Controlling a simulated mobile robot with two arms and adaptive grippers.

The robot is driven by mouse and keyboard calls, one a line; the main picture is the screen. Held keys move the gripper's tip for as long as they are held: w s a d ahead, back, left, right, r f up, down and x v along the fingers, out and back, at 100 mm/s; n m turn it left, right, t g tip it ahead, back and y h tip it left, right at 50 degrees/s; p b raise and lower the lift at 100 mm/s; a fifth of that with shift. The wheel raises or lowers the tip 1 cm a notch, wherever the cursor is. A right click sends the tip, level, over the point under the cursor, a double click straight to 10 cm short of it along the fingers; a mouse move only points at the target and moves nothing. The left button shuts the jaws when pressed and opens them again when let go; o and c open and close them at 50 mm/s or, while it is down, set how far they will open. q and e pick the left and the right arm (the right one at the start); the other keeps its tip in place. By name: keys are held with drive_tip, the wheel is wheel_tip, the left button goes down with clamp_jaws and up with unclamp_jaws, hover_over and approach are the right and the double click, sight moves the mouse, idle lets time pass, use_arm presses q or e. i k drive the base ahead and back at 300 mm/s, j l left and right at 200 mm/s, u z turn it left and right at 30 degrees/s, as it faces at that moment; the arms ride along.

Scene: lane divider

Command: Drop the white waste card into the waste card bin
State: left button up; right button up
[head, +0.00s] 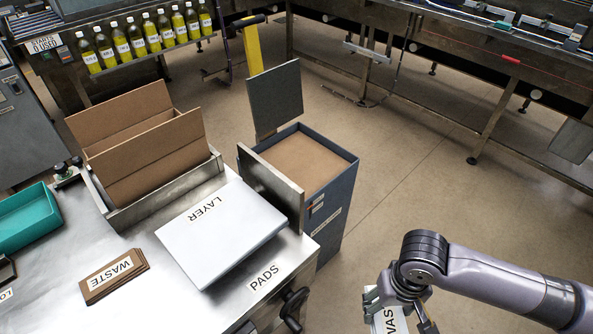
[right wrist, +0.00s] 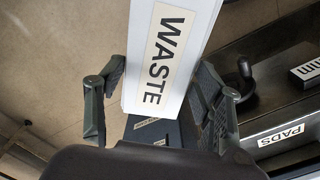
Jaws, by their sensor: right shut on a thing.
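The white waste card (head: 387,321), labelled WASTE, is at the bottom of the head view, partly cut off by the frame edge. It fills the top middle of the right wrist view (right wrist: 175,15). My right gripper (right wrist: 156,95) is shut on it, with a dark finger on each side. In the head view that gripper (head: 397,300) is right of the table, over the floor. A dark blue-grey bin (head: 335,222) stands by the table with a brown surface inside; its labels are too small to read. My left gripper is not in view.
The metal table (head: 190,315) holds a brown WASTE card stack (head: 115,290), a white LAYER pad (head: 222,243) and an open cardboard box (head: 140,170). A grey metal plate (head: 272,187) stands at the table's right edge, left of the bin. Floor (head: 420,180) right of the bin is clear.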

sight(302, 164)
drive_tip(key=i+l+u, duration=0.15)
drive_tip(key=l+u, duration=0.2)
drive_tip(key=l, duration=0.35)
drive_tip(key=i+l+u, duration=0.1)
drive_tip(key=l+u, duration=0.3)
drive_tip(key=l, duration=0.35)
drive_tip(key=l+u, duration=0.35)
drive_tip(key=l, duration=0.35)
drive_tip(key=i+l+u, duration=0.45)
drive_tip(key=l, duration=0.2)
drive_tip(key=i+l+u, duration=0.25)
drive_tip(key=l, duration=0.15)
drive_tip(key=i+l+u, duration=0.2)
drive_tip(key=l, duration=0.2)
